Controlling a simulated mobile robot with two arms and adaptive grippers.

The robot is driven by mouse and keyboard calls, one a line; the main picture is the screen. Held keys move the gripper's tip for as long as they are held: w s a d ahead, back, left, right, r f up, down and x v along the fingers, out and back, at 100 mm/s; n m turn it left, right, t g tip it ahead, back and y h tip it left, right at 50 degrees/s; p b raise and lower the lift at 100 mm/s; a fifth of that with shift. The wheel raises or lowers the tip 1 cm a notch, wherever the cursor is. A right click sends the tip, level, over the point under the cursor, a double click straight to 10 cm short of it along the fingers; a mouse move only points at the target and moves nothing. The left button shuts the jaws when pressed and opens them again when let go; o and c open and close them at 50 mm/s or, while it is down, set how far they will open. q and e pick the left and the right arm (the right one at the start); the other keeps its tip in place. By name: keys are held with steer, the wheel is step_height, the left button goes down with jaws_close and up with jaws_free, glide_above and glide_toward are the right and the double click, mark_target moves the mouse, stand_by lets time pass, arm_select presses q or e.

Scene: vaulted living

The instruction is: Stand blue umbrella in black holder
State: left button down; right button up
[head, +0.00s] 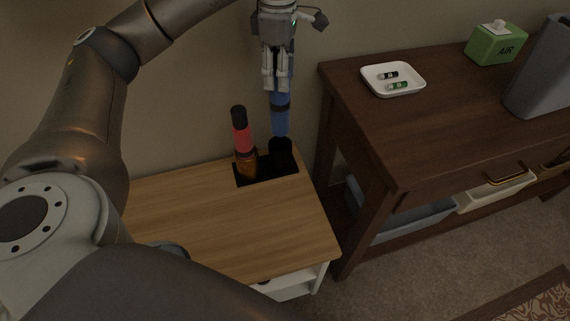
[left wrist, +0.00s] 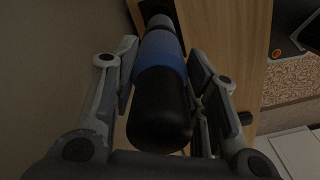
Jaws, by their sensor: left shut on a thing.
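My left gripper (head: 275,88) is shut on the blue umbrella (head: 280,123) and holds it roughly upright. In the left wrist view the umbrella's black end (left wrist: 160,120) is close to the camera, between the fingers (left wrist: 165,92), with the blue part beyond. A red umbrella (head: 242,139) with a black top stands in the holder's left part. My right gripper is out of view.
The holder sits at the back edge of a light wooden top (head: 200,215), against the wall. A dark wooden table (head: 440,115) to the right bears a white tray (head: 393,92) with batteries, a green box (head: 495,45) and a grey container (head: 540,75).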

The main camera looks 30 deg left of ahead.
mark_target(280, 111)
arm_select(q)
steer(key=shift+w+a+f, duration=0.1)
steer(key=shift+f, duration=0.15)
steer(key=shift+n, duration=0.3)
steer(key=shift+f+b, duration=1.05)
steer(key=shift+f, duration=3.8)
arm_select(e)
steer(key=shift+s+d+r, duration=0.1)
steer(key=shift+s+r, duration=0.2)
arm_select(q)
steer(key=shift+f+b, duration=0.3)
steer(key=shift+f, duration=0.3)
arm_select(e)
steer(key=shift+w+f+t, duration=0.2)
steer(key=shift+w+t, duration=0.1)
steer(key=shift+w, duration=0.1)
arm_select(q)
steer(key=c, duration=0.9)
jaws_free()
steer(key=shift+o, duration=0.2)
